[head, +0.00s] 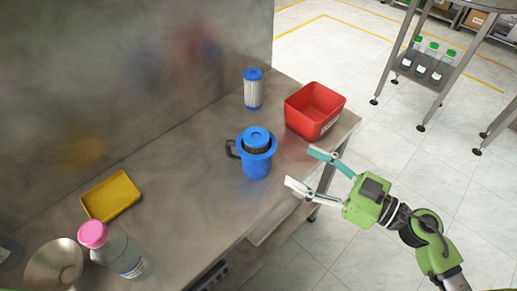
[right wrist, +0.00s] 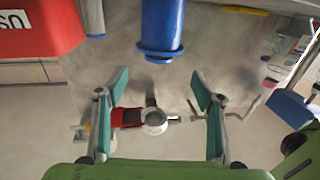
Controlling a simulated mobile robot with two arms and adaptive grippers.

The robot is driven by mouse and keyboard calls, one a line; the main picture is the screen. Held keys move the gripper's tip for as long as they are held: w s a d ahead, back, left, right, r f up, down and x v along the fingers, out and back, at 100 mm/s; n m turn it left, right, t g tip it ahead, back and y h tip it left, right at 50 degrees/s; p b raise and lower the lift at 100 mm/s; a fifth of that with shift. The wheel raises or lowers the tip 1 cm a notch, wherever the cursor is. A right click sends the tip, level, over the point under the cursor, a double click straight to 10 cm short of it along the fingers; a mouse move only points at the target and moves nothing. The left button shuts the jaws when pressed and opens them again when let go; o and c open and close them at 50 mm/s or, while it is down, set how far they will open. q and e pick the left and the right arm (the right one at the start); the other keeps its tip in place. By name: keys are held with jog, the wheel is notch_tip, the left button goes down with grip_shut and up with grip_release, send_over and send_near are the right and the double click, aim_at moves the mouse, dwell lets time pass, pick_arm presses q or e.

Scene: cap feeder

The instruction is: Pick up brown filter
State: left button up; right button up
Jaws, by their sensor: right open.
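The brown filter (head: 257,149) stands in the blue jug (head: 257,169), which has a dark handle on its left. Only a dark brown band and the filter's blue top cap show above the rim; the rest is hidden inside. My right gripper (head: 301,166) is open and empty, to the right of the jug and apart from it, by the table's front edge. In the right wrist view, the open fingers (right wrist: 160,85) are spread with a blue body (right wrist: 162,25), apparently the jug, beyond them. My left gripper is not in view.
A white filter with blue caps (head: 253,91) stands behind the jug. A red bin (head: 312,122) is at the table's right end. A yellow tray (head: 111,196), a pink-capped bottle (head: 118,255) and a metal bowl (head: 54,265) are at left. A wall backs the table.

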aim_at(267, 143)
jog(key=x, duration=0.3)
jog(key=p+x, duration=0.1)
jog(key=x, duration=0.4)
jog(key=shift+w+a+r, duration=0.15)
jog(key=shift+a+r, duration=0.2)
jog(key=x, duration=0.5)
jog(key=shift+d+p, duration=0.1)
jog(key=shift+p, duration=0.2)
jog(key=c, duration=1.6)
jog(key=shift+r, duration=0.1)
